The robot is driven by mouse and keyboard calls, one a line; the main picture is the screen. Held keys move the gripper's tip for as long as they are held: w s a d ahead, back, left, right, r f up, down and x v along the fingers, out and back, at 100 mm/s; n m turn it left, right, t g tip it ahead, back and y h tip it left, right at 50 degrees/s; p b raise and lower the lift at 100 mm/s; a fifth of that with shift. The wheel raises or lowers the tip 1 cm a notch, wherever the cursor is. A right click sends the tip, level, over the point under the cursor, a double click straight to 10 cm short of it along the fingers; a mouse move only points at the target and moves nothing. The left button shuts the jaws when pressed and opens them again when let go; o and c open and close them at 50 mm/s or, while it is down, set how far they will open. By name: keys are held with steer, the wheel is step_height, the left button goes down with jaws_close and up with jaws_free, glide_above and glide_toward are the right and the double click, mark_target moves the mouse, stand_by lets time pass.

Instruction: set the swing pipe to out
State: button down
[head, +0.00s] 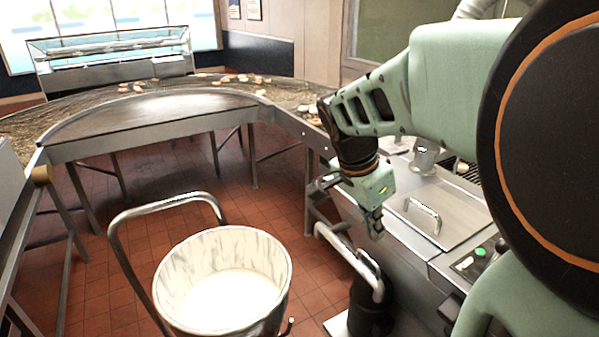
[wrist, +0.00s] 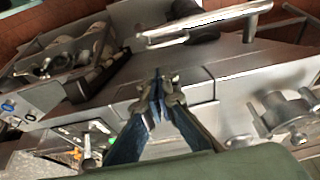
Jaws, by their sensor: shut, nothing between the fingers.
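The swing pipe (head: 350,257) is a bright bent metal tube on a dark upright body at the front side of the steel machine. In the head view it slants from upper left to lower right, its upper-left end near the bucket side. In the wrist view the pipe (wrist: 205,26) lies across the top, beyond my fingertips. My gripper (head: 377,236) is shut and empty, just above and right of the pipe in the head view. The closed fingertips also show in the wrist view (wrist: 160,84), apart from the pipe in the picture. I cannot tell the exact gap.
A white-lined bucket (head: 226,245) with white liquid stands left of the pipe, beside a curved metal handle (head: 165,205). The steel machine has a lid handle (head: 423,214) and a green button (head: 480,252). A curved conveyor (head: 160,113) carrying several baked pieces runs behind.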

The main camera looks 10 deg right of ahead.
steer(key=x, duration=0.9)
steer(key=shift+p, duration=0.35)
steer(key=shift+a, duration=0.1)
